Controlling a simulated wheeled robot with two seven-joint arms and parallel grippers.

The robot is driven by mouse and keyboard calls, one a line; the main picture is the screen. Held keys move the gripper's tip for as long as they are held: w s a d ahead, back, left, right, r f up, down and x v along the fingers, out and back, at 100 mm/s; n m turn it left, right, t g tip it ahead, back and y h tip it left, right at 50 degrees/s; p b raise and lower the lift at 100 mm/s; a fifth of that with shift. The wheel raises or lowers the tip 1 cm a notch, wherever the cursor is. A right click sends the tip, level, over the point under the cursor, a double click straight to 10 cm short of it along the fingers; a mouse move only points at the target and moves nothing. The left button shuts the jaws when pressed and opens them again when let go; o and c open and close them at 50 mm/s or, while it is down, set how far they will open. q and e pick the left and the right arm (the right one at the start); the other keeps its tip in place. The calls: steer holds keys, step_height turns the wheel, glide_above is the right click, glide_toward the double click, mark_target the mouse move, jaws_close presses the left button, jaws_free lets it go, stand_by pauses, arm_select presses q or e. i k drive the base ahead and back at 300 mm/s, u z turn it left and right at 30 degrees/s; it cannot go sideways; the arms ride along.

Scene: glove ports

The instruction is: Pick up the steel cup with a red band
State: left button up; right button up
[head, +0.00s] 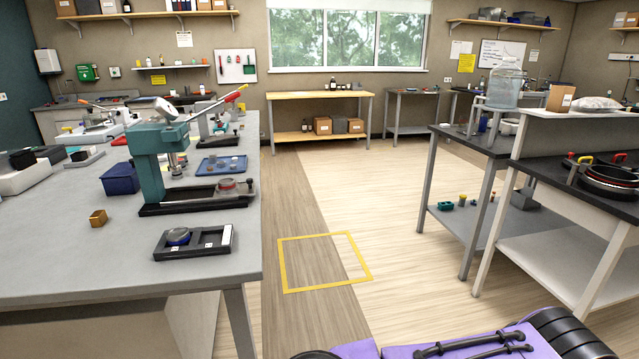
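A small round steel piece with a red band (227,185), which looks like the steel cup, sits on the black base of a teal lever press (148,160) on the left bench. It is small in the picture, and I cannot tell whether it stands in a recess. A second round piece with a blue band (178,236) sits in the left part of a black tray (193,248) nearer the bench's front edge. Neither of my grippers shows in the head view.
The grey left bench (90,260) also holds a blue tray (222,165) with small pieces, a dark blue bin (120,179) and a small brown block (98,218). A yellow square (283,266) marks clear floor. Dark-topped tables (600,185) stand at right.

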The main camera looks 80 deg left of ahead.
mark_target(228, 182)
steer(key=z, duration=0.05)
steer(key=i, duration=0.45)
steer(key=u, duration=3)
